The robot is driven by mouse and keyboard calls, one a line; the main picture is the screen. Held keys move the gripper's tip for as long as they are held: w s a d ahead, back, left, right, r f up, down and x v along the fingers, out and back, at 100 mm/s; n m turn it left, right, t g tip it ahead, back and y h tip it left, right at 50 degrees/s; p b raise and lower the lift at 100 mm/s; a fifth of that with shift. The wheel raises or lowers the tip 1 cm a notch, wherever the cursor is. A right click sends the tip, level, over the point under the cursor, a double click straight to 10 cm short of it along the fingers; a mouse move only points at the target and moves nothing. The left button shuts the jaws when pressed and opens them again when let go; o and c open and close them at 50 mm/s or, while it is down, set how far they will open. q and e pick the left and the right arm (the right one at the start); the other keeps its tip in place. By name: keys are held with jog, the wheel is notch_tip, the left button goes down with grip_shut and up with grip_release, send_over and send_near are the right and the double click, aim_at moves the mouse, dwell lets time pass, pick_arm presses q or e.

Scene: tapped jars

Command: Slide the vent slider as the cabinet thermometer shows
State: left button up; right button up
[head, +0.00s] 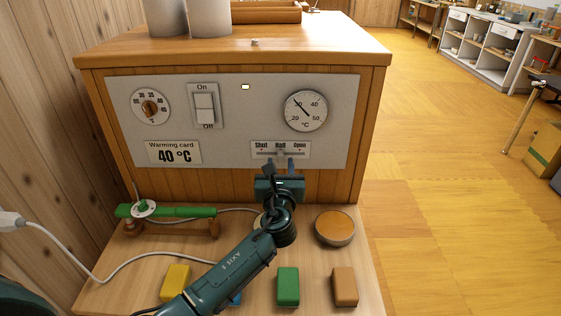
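The vent slider (280,153) runs along a plate marked Shut, Half and Open, low on the cabinet's grey panel. Its knob seems to be near Half, but my gripper partly covers that spot. The round cabinet thermometer (306,110) is at the panel's right, its needle pointing up and left close to 30 °C. My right gripper is not in view.
The panel also has a dial (151,106), an On/Off switch (205,106), a small lit lamp (245,86) and a card reading 40 °C (174,152).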

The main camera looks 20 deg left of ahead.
aim_at(281, 156)
pick_arm(q)
jog(key=shift+x, duration=1.3)
jog(key=shift+c, duration=0.3)
grip_shut()
jog(key=shift+a, duration=0.1)
